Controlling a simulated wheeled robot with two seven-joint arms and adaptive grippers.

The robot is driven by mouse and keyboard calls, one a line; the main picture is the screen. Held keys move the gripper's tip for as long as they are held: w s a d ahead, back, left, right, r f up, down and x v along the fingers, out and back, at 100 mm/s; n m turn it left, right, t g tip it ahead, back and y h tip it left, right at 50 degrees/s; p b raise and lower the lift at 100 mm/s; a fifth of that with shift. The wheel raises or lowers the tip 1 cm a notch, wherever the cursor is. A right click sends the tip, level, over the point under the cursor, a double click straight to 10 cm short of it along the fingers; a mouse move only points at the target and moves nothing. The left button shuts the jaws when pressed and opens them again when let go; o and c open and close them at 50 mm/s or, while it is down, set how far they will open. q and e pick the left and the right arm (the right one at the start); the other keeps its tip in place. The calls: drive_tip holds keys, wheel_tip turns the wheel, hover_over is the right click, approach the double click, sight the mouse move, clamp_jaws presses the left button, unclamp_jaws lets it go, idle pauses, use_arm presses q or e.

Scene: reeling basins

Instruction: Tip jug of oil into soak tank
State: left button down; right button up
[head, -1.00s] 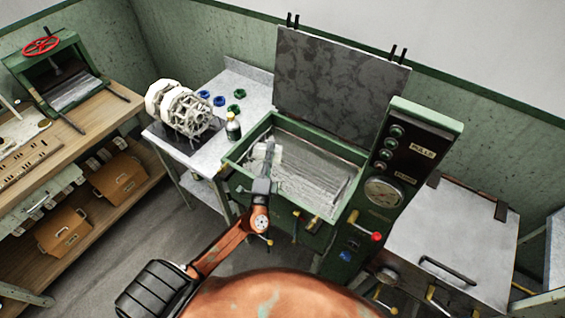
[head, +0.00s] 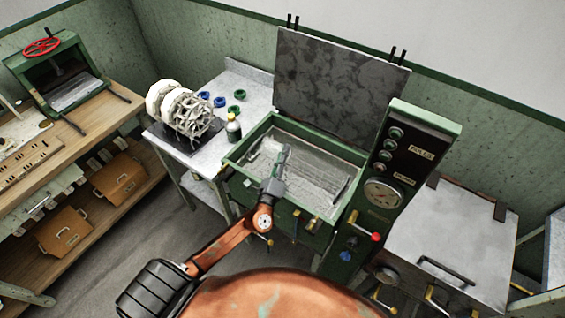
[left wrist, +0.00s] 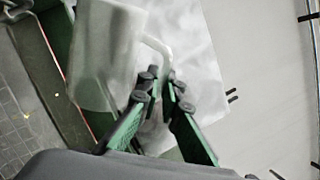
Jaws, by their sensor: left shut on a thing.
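The soak tank is the green basin (head: 320,136) with its grey lid (head: 340,88) standing open behind it. Its inside shows a pale, streaked surface. My left gripper (head: 284,153) is over the tank's opening. In the left wrist view its fingers (left wrist: 166,92) are shut on the handle of a pale, translucent jug (left wrist: 103,55). The jug's body is left of the fingers, and its base is not clear. In the head view the jug blends with the pale tank, so its tilt and any oil flow cannot be told. My right gripper is not in view.
A control column (head: 400,160) with a gauge rises at the tank's right. A closed metal box (head: 450,235) stands beyond it. A side table (head: 245,92) at the left holds a small bottle (head: 233,130), coloured rings and a white reel machine (head: 185,112).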

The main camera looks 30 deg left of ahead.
use_arm(q)
drive_tip(key=d+m, duration=0.1)
drive_tip(key=d+m+h+p, duration=0.1)
drive_tip(key=m, duration=0.1)
drive_tip(key=w+d+f+m, duration=0.1)
drive_tip(key=m, duration=0.1)
drive_tip(key=shift+w+f+g+h+p, duration=0.1)
drive_tip(key=shift+g+h+p, duration=0.2)
drive_tip(key=shift+h+p, duration=0.1)
idle(0.4)
drive_tip(key=n, duration=0.1)
drive_tip(key=a+n+y+b, duration=0.1)
drive_tip(key=s+a+r+n+b, duration=0.1)
drive_tip(key=n, duration=0.1)
drive_tip(key=shift+a+t+y, duration=0.25)
drive_tip(key=shift+t+y, duration=0.05)
drive_tip(key=shift+t, duration=0.1)
drive_tip(key=shift+s+a+r+n, duration=0.15)
drive_tip(key=shift+a+n, duration=0.1)
drive_tip(key=shift+n, duration=0.25)
drive_tip(key=shift+r, duration=0.1)
